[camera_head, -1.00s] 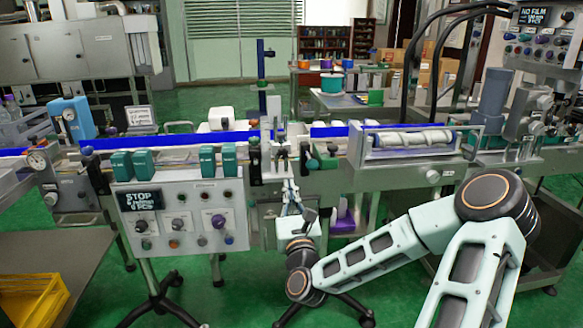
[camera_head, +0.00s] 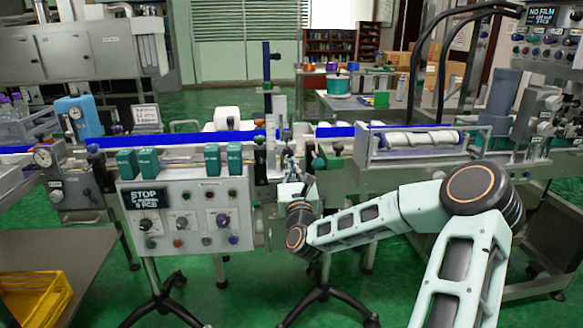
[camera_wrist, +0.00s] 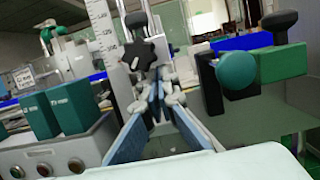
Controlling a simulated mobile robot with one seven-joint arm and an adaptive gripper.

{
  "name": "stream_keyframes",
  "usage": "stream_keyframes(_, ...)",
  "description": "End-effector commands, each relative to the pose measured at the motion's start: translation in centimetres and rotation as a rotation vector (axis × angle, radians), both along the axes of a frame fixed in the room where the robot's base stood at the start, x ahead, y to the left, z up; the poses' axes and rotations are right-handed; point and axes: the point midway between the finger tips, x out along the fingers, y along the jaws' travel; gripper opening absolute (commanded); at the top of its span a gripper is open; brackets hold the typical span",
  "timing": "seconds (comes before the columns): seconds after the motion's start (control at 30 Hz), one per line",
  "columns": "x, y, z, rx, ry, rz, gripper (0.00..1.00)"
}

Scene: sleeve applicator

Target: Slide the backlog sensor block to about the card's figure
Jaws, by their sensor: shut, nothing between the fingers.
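My gripper (camera_head: 291,160) is shut and empty, pointing up at the conveyor's front near an upright post with a ruled scale. In the wrist view its fingers (camera_wrist: 159,90) meet just below a black star knob (camera_wrist: 143,53), beside the white ruled scale (camera_wrist: 104,35); contact cannot be told. I cannot tell for certain which part is the backlog sensor block. Two teal boxes (camera_wrist: 68,108) stand left of my gripper, and further teal boxes show in the head view (camera_head: 213,160). The white card (camera_head: 146,115) stands behind the conveyor; its text is too small to read.
A control box (camera_head: 187,215) with knobs and a STOP display hangs left of my gripper. A roller unit (camera_head: 415,143) is further right. A yellow crate (camera_head: 35,297) is at lower left.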

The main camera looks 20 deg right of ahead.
Motion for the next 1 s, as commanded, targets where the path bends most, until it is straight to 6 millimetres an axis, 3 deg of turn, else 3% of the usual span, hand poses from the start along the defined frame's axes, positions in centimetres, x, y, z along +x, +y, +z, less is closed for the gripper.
stream_keyframes(0.2, 0.0, 0.0, 0.1, 0.000, 0.000, 0.000, 0.00)
stream_keyframes(0.43, 0.0, 0.0, 2.0, -0.001, -0.004, -0.002, 0.00)
stream_keyframes(1.0, 0.2, 0.2, 1.6, -0.001, -0.003, 0.000, 0.00)
